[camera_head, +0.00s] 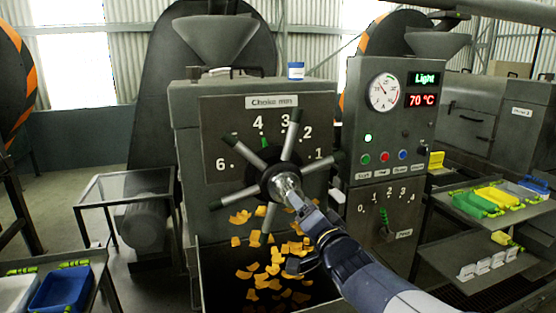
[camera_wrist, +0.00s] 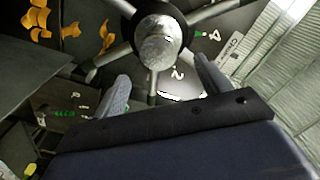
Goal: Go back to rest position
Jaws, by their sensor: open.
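My gripper (camera_head: 291,231) is in front of the machine's choke wheel, at the lower right of its hub. In the wrist view my gripper (camera_wrist: 162,82) shows two fingers spread apart with nothing between them. The choke wheel (camera_head: 268,170) has several grey spokes with dark tips around a bright metal hub. In the wrist view the wheel hub (camera_wrist: 158,42) lies just beyond the fingertips. I cannot tell from the pictures whether a finger touches the wheel. My forearm reaches in from the lower right of the head view.
Yellow-orange flakes (camera_head: 270,270) fall below the wheel. A control panel (camera_head: 390,130) with a gauge reads "Light" and 70 °C; a lever (camera_head: 385,225) sits beneath. Shelves at right hold green (camera_head: 474,204) and yellow (camera_head: 497,196) trays. A blue tray (camera_head: 62,289) is at lower left.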

